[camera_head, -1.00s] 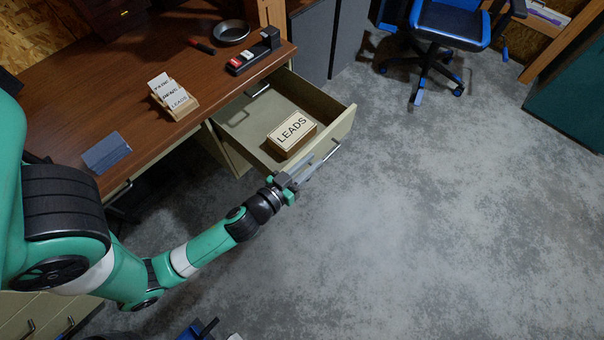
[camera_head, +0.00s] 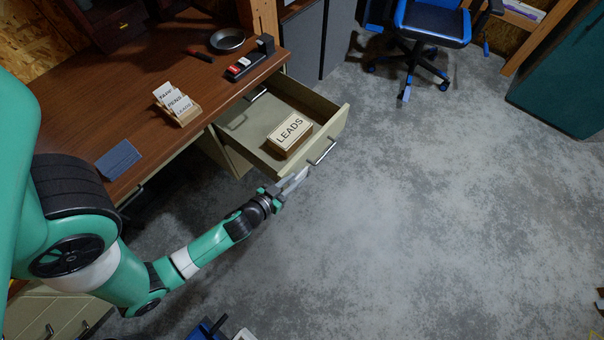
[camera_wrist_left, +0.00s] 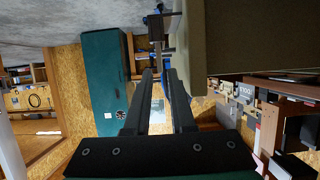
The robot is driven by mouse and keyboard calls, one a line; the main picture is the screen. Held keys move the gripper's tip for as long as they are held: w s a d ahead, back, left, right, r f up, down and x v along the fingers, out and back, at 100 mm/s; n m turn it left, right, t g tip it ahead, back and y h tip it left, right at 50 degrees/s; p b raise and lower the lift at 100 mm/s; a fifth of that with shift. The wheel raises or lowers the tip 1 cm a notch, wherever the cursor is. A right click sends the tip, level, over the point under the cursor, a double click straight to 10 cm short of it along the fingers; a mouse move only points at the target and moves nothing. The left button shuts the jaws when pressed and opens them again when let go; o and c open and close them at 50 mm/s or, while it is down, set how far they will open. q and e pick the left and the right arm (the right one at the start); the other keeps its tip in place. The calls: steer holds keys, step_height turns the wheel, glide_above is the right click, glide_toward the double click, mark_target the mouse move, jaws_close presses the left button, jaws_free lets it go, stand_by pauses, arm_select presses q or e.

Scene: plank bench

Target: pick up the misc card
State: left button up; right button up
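A wooden card holder (camera_head: 186,116) stands on the desk with several white cards (camera_head: 176,101) in it. Their lettering is small, and I cannot make out a card that reads MISC. A wooden box (camera_head: 286,149) with a LEADS label (camera_head: 291,130) sits inside the open drawer (camera_head: 247,131). My left gripper (camera_head: 294,184) is just outside the drawer front, below its handle, and away from the card holder. In the left wrist view its two fingers (camera_wrist_left: 157,80) are apart with nothing between them. My right gripper is not in view.
The open drawer juts out from the desk (camera_head: 92,90). On the desk are a blue-grey block (camera_head: 119,159), a black tray with red and white items (camera_head: 250,60) and a round dish (camera_head: 227,40). A blue chair (camera_head: 432,22) stands at the back. The floor right of the drawer is clear.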

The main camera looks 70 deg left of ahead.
mark_target(301, 173)
arm_select(q)
steer(key=x, duration=0.5)
steer(key=shift+w+a, duration=0.1)
jaws_close()
